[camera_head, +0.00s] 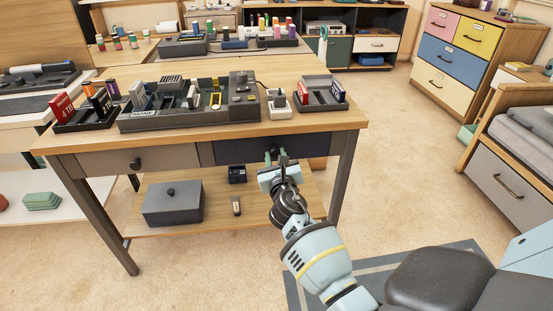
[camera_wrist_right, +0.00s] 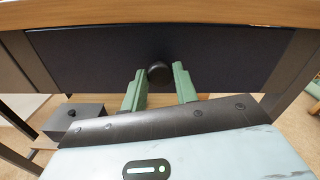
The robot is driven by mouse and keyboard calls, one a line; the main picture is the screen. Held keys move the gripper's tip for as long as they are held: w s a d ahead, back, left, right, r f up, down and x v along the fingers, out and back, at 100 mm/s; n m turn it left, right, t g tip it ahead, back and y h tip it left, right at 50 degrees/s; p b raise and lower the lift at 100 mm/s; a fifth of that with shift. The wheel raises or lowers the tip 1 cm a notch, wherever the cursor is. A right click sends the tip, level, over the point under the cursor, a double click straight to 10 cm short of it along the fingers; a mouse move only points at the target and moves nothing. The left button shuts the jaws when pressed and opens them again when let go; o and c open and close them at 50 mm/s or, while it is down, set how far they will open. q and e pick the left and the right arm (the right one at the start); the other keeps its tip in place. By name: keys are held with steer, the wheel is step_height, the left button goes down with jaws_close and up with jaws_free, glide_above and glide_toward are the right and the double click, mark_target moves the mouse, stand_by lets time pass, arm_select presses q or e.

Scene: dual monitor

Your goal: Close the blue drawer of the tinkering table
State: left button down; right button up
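The tinkering table (camera_head: 258,130) has two drawers under its wooden top. The dark blue drawer (camera_head: 310,147) is the right one, and its front looks about flush with the table frame in the head view. In the right wrist view the dark drawer front (camera_wrist_right: 90,58) has a round black knob (camera_wrist_right: 159,73). My right gripper (camera_head: 277,158) is in front of this drawer. Its two green fingers (camera_wrist_right: 158,85) are apart, one on each side of the knob and slightly below it; I cannot tell whether they touch it. My left gripper is not in view.
The grey drawer (camera_head: 135,161) beside it has a black knob. A grey lidded box (camera_head: 172,204) and small items lie on the lower shelf. Trays and tools crowd the tabletop.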

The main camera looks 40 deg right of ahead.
steer(key=o, duration=0.4)
steer(key=shift+w+d, duration=0.1)
steer(key=shift+w, duration=0.1)
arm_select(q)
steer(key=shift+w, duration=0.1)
arm_select(e)
steer(key=shift+s, duration=0.1)
steer(key=shift+s, duration=0.15)
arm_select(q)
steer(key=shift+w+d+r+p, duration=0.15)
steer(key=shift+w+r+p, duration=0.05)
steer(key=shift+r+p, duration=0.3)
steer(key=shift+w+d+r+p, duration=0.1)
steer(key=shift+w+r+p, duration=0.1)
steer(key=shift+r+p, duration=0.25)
arm_select(e)
steer(key=v, duration=0.7)
steer(key=shift+a, duration=0.3)
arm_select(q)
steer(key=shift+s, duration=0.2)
arm_select(e)
steer(key=shift+s, duration=0.1)
